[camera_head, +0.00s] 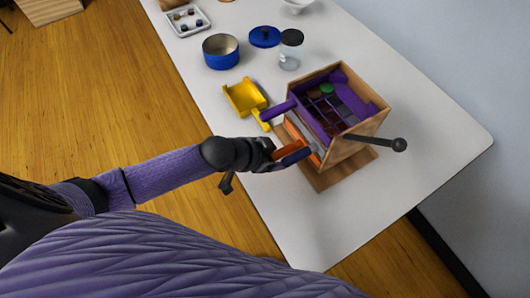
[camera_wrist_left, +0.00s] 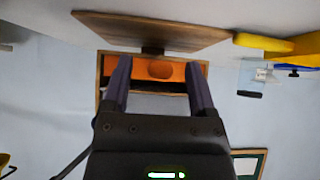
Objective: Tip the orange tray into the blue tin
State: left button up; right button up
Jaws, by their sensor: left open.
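The orange tray (camera_head: 287,149) sits low in the near left side of a wooden box (camera_head: 357,141), mostly hidden by my gripper and the box wall. In the left wrist view the orange tray (camera_wrist_left: 158,71) shows inside the box opening, between my fingers. My left gripper (camera_head: 291,156) is open at that opening, with its fingers apart on either side of the orange; I cannot tell if they touch it. The blue tin (camera_head: 221,58) stands open-topped on the white table, farther back and left of the box. My right gripper is not in view.
A purple tray (camera_head: 279,110) with a handle sits in the box top. A dark knob on a rod (camera_head: 398,144) sticks out right. A blue lid (camera_head: 264,37) and a jar (camera_head: 290,51) stand behind. The front table is clear.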

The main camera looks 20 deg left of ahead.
pick_arm(q)
grip_shut()
dwell(0.6)
jog(key=shift+r, duration=0.1)
